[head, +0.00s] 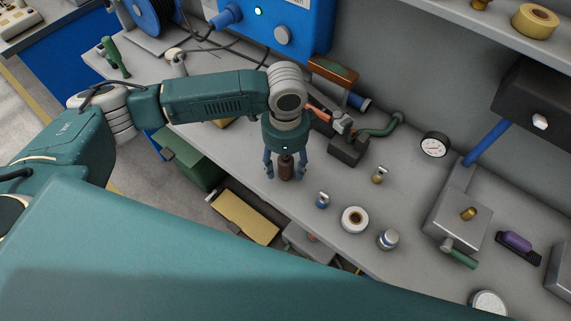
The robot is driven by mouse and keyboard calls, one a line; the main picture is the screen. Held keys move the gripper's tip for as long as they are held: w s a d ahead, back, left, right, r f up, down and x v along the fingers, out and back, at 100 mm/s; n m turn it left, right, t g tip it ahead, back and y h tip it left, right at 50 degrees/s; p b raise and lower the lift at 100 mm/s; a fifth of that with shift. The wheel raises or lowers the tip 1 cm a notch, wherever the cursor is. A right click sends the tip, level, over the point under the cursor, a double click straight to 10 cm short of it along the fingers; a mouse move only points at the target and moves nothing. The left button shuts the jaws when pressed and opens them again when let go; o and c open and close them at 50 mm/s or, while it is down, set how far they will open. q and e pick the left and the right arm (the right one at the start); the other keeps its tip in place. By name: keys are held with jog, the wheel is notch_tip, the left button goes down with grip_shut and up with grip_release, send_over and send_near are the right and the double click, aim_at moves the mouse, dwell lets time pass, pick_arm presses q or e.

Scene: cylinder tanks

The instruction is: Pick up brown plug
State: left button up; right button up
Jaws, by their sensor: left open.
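The brown plug (286,171) stands upright near the front edge of the grey workbench (385,264). My left gripper (284,174) points down over it, with a finger on each side of the plug. The gripper is open, and small gaps seem to show between the fingers and the plug. The plug's top is partly hidden under the gripper's palm. My right gripper is out of view.
A blue-capped fitting (322,200), a white ring (354,219) and a grey-blue cap (388,239) stand to the right. A brass fitting (379,175) and a dark block (347,150) are behind. The bench's front edge is close.

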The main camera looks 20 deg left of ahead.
pick_arm(q)
grip_shut()
jog(key=shift+r, duration=0.1)
